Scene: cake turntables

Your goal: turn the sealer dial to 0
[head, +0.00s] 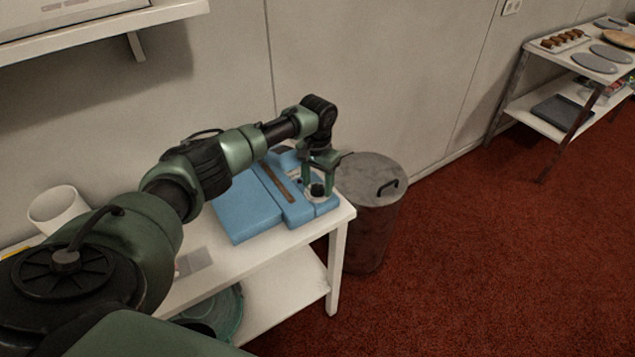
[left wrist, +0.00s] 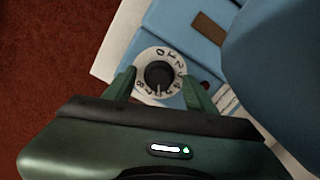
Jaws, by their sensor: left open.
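The blue sealer (head: 246,213) lies on the white table, and part of its blue body (left wrist: 272,65) fills the right of the left wrist view. Its dial is a black knob (left wrist: 159,74) on a white ring with black numerals (left wrist: 147,57). The 0 is at the ring's top in that view; a pale mark on the knob points down, away from the 0. The number at the mark is hard to read. My left gripper (left wrist: 158,77) is open, its fingers on either side of the dial. In the head view it (head: 319,178) points down over the dial (head: 317,190). My right gripper is out of view.
A grey lidded bin (head: 373,215) stands close to the right end of the white table (head: 270,258). A white cup (head: 58,210) stands at the left, near the wall. A shelf (head: 110,35) hangs above. Red carpet is free at right, before a rack (head: 540,120).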

